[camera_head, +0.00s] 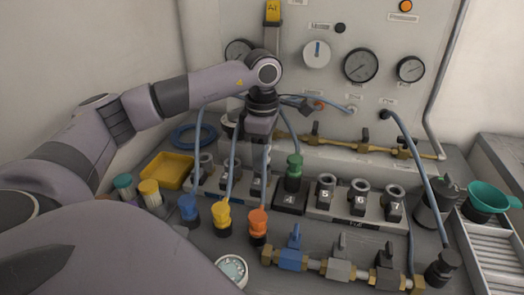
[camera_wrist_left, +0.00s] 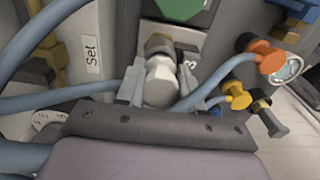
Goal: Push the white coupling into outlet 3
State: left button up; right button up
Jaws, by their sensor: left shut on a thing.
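The white coupling (camera_wrist_left: 160,82) sits between the two fingers of my left gripper (camera_wrist_left: 160,92) in the left wrist view. The fingers are shut on its sides. Its far end lines up with a grey metal outlet (camera_wrist_left: 158,43), with a label reading 3 (camera_wrist_left: 193,64) beside it. I cannot tell whether it touches the outlet or is inside it. In the head view my left gripper (camera_head: 260,140) points down over the left outlet block (camera_head: 215,185), at outlet 3. The gripper and hoses hide the coupling and most of that outlet there. My right gripper is not in view.
Blue, yellow and orange couplings (camera_head: 258,222) with hoses stand in front of the block. A green coupling (camera_head: 293,172) stands at outlet 4, right of my gripper. Open outlets 5, 6 and 7 (camera_head: 360,190) lie farther right. A yellow tray (camera_head: 168,170) is at left.

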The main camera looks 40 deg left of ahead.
pick_arm(q)
jog(key=shift+f, duration=0.15)
jog(key=shift+f+b, duration=0.5)
jog(key=shift+f, duration=0.1)
jog(key=o, duration=1.1)
jog(key=shift+o, duration=0.2)
notch_tip(320, 180, up, 7)
jog(key=shift+r, duration=0.15)
